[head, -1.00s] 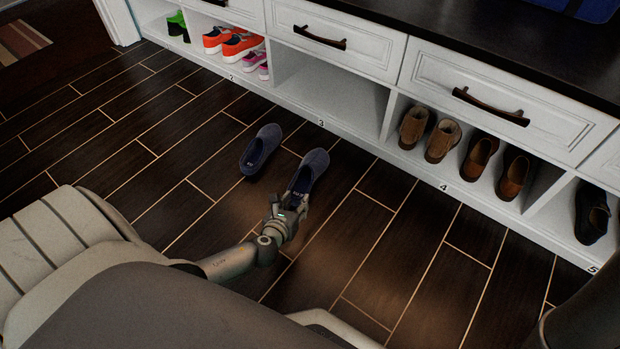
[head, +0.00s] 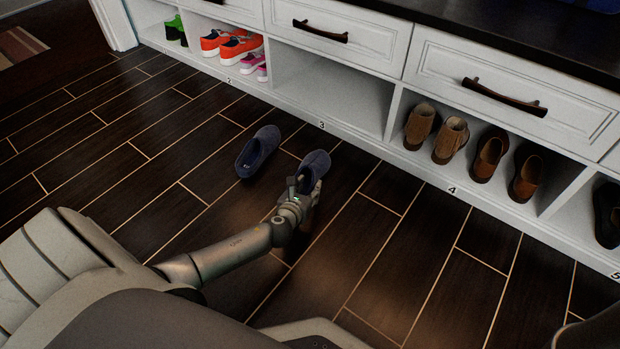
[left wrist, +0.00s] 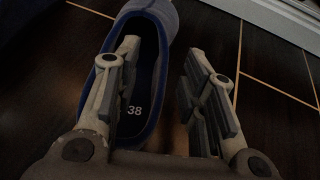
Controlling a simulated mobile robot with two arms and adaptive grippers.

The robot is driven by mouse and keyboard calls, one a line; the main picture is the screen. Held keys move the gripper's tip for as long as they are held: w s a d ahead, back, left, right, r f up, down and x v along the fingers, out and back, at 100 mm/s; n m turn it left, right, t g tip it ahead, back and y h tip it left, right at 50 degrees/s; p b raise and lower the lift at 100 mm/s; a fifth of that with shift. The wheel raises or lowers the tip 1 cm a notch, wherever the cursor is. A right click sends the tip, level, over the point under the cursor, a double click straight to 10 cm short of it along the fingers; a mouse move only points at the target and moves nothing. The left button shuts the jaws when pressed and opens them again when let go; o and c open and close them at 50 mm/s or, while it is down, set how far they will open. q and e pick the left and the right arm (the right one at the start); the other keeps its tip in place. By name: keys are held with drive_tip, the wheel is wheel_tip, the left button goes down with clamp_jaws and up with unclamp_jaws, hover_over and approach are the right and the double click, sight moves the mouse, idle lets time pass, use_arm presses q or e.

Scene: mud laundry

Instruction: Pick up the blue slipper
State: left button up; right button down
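Two blue slippers lie on the floor, a left one (head: 258,152) and a right one (head: 315,167). My left gripper (head: 304,186) is at the heel end of the right slipper. In the left wrist view this slipper (left wrist: 152,18) shows its dark insole marked 38. My left gripper (left wrist: 163,58) is open there, with one finger over the slipper's opening and the other beyond its right side. The slipper's right rim lies between the fingers; I cannot tell whether they touch it. My right gripper is not in view.
A white shoe bench (head: 345,130) runs along the back. Its cubby 3 (head: 330,88) is empty. Orange sneakers (head: 232,46) and brown shoes (head: 450,140) sit in the neighbouring cubbies. The dark plank floor (head: 120,150) is clear at the left.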

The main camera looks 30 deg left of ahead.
use_arm(q)
drive_tip(key=shift+b+x, duration=0.3)
drive_tip(key=shift+x, duration=0.6)
clamp_jaws()
drive_tip(key=shift+r, duration=0.15)
